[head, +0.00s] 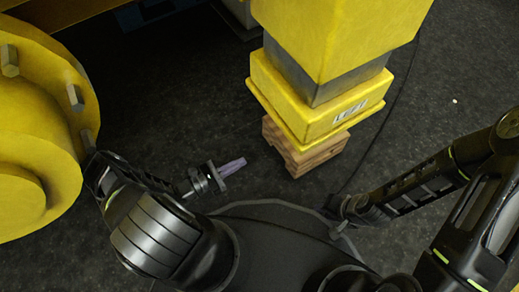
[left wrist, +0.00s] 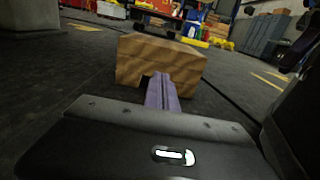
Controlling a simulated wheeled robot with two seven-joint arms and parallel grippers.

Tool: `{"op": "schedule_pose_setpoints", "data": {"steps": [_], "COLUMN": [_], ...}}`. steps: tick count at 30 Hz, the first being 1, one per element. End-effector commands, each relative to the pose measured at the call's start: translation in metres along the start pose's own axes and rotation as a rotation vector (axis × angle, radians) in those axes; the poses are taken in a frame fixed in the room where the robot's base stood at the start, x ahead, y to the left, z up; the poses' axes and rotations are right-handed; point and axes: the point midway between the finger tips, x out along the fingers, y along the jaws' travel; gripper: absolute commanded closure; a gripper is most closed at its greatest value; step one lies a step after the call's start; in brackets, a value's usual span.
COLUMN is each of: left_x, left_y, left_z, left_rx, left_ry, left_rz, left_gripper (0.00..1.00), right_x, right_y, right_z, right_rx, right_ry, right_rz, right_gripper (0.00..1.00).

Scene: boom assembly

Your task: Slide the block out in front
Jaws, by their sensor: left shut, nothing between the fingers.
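The wooden block (head: 305,150) sits on the dark floor under the flanged end of the yellow boom (head: 320,112), which is right above it. In the left wrist view the block (left wrist: 160,58) is straight ahead, with a dark notch low in its near face. My left gripper (head: 240,162) is shut and empty, to the left of the block and pointing at it, with a gap of floor between. In the left wrist view its purple fingers (left wrist: 162,92) overlap the notch area. My right gripper (head: 342,212) is low and right of centre, its fingers not clearly visible.
A large yellow bolted hub (head: 38,120) stands close to my left arm. A thin dark cable runs on the floor right of the block. The floor (head: 440,100) at the right is clear. Shelves and coloured goods show in the left wrist background.

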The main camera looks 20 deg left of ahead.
Motion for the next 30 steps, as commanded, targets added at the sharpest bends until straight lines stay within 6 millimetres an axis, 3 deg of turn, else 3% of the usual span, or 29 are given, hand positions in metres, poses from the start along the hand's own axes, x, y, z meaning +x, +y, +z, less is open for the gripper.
{"op": "schedule_pose_setpoints", "data": {"steps": [8, 21, 30], "left_x": [0.029, 0.114, 0.138], "left_y": [-0.001, -0.001, 0.0], "left_z": [-0.001, -0.003, 0.0], "left_rx": [-0.001, 0.0, 0.0], "left_ry": [-0.002, -0.001, -0.001], "left_rz": [-0.002, -0.003, -0.001], "left_gripper": [1.0, 1.0, 1.0], "right_x": [0.007, 0.028, 0.033], "right_y": [0.002, 0.01, 0.013], "right_z": [-0.001, -0.003, -0.004], "right_rx": [0.0, 0.002, 0.004], "right_ry": [0.001, 0.002, 0.004], "right_rz": [-0.001, -0.006, -0.008], "right_gripper": [0.71, 0.71, 0.71]}}
